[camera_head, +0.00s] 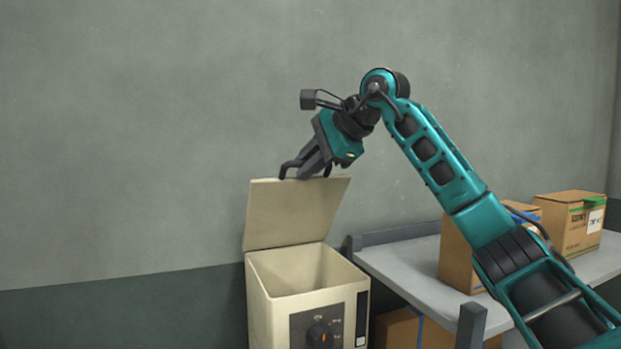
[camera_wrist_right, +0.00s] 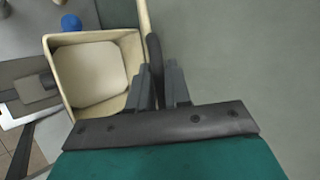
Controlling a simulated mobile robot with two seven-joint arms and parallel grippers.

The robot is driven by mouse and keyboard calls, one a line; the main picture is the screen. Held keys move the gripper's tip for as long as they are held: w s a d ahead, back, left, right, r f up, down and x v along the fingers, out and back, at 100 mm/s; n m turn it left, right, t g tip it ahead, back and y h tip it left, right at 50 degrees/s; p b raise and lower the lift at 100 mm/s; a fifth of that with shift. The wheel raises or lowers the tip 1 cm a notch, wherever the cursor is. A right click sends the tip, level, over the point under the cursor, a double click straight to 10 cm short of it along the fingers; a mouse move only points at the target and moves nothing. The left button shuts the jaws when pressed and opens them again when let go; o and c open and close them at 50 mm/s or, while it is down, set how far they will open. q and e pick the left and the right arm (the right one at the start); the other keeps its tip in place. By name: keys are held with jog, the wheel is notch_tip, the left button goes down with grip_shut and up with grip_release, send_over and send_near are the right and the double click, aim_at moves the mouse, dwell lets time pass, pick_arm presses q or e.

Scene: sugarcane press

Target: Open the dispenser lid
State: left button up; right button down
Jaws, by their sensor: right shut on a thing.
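The cream box-shaped dispenser (camera_head: 258,295) stands at the bottom middle of the head view, its top open and its inside empty-looking. Its flat lid (camera_head: 290,215) is raised at the back, roughly upright. My right gripper (camera_head: 305,172) is at the lid's top edge, shut on the lid. In the right wrist view the dispenser (camera_wrist_right: 62,75) shows from above, with the lid (camera_wrist_right: 144,20) seen nearly edge-on beside my right gripper's fingers (camera_wrist_right: 162,85). The exact grip on the lid is partly hidden. My left gripper is not in view.
A dark control panel with a knob (camera_head: 319,335) is on the dispenser's front. A grey shelf (camera_head: 400,262) to the right holds cardboard boxes (camera_head: 572,222), with more boxes below. A plain wall stands behind. A blue round thing (camera_wrist_right: 71,22) shows beside the dispenser.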

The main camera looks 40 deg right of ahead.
jog(key=w+d+r, duration=0.2)
jog(key=w+r, duration=0.1)
jog(key=w, duration=0.5)
jog(key=shift+r, duration=0.3)
jog(key=shift+w, duration=0.1)
